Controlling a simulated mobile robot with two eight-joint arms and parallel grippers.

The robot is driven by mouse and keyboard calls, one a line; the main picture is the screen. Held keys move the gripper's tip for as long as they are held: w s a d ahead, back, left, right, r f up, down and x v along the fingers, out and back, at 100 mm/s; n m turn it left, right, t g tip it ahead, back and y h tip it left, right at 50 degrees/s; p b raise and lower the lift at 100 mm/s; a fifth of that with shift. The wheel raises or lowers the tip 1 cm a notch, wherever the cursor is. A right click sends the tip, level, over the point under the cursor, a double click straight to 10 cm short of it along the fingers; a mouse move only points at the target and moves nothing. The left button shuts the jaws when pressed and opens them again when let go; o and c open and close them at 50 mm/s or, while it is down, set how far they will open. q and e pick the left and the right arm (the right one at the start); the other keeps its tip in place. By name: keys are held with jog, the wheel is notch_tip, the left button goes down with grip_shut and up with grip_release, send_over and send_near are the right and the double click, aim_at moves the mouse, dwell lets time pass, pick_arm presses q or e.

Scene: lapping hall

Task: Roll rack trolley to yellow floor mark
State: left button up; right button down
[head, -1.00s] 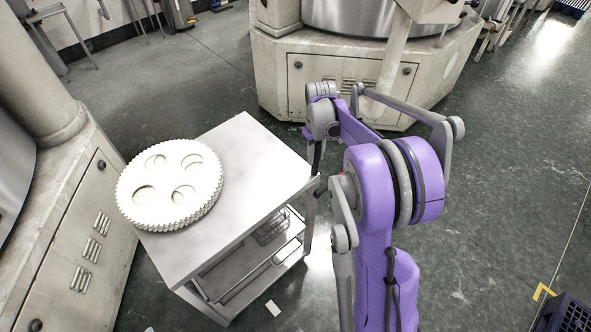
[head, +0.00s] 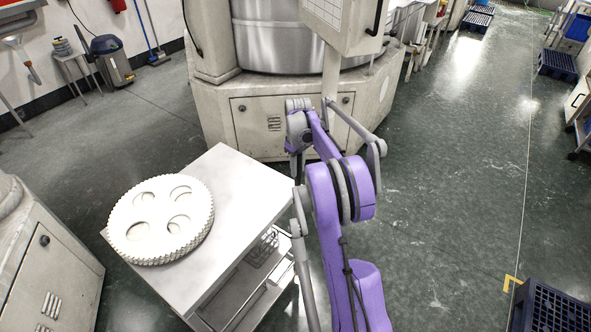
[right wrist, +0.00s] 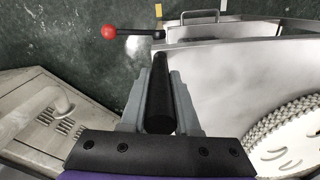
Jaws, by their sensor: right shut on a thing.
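The rack trolley (head: 235,200) is a pale metal cart with a flat top and lower shelves, at lower centre left in the head view. Its top also shows at right in the right wrist view (right wrist: 215,75). My right gripper (right wrist: 160,88) is shut on the trolley's black handle (right wrist: 160,105); in the head view the arm hides most of this grip. The yellow floor mark (head: 511,282) is an L-shaped corner on the floor at lower right, well apart from the trolley. My left gripper is not in view.
White toothed discs (head: 160,222) lie stacked on the trolley top. A large lapping machine (head: 290,110) stands behind it, and another machine cabinet (head: 45,265) at left. A dark blue crate or pallet (head: 550,308) sits beside the mark. Open green floor (head: 440,200) lies right of my arm.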

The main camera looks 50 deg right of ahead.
jog(key=shift+d+r, duration=0.1)
jog(key=shift+d, duration=0.15)
jog(key=c, duration=0.9)
grip_release()
jog(key=shift+o, duration=1.2)
jog(key=shift+d, duration=0.15)
jog(key=shift+r, duration=0.1)
notch_tip(320, 180, up, 10)
jog(key=shift+r, duration=0.25)
